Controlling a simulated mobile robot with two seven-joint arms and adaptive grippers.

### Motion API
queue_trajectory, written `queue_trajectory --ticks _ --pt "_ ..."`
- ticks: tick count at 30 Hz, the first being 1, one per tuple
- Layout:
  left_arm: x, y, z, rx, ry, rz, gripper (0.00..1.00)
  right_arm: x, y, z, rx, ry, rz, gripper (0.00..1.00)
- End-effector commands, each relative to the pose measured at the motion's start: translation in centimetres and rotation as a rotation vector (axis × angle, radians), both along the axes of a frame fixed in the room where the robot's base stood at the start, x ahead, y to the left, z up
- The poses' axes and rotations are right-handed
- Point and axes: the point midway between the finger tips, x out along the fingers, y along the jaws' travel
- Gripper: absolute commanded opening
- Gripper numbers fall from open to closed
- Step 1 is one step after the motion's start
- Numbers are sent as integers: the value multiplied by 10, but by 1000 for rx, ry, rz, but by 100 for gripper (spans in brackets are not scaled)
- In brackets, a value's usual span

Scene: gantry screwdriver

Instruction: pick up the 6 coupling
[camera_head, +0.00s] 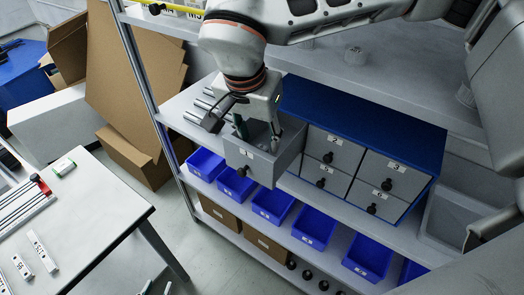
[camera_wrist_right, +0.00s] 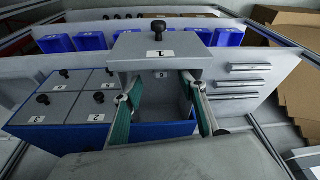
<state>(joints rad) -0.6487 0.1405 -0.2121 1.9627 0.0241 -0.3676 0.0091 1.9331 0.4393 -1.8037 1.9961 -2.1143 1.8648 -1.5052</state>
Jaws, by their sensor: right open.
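The drawer labelled 1 (camera_head: 242,161) is pulled out from the blue cabinet. In the right wrist view a small round grey piece (camera_wrist_right: 161,75) with a dark mark shows between the fingers, by the drawer's front; it may be the 6 coupling, but the mark is too small to read. My right gripper (camera_head: 259,138) is at the open drawer from above, its teal-padded fingers spread apart. The same fingers frame the drawer in the right wrist view (camera_wrist_right: 164,116), with nothing held. Much of the drawer's inside is hidden in the head view. My left gripper is not visible.
The blue cabinet (camera_head: 350,112) holds several shut grey drawers with black knobs. Metal cylinders (camera_head: 204,105) lie left of the open drawer. Blue bins (camera_head: 272,206) line the shelf below. A white table (camera_head: 85,215) is at left.

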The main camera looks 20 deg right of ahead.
Motion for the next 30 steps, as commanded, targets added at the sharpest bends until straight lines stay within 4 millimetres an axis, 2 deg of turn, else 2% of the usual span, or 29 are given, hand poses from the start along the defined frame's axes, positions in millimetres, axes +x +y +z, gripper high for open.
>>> queue_trajectory --ticks 4,12,22,27,30 --pt "0 0 2 0 1 0 31 2 -2 -10 0 1 0 41" --pt "0 0 6 0 0 0 31 11 -9 -45 0 1 0 41" --pt "0 0 6 0 0 0 31 13 -10 -51 0 -1 0 41" --pt "0 0 6 0 0 0 31 13 -10 -51 0 -1 0 0" --pt "0 0 6 0 -1 0 31 13 -10 -51 0 -1 0 0"
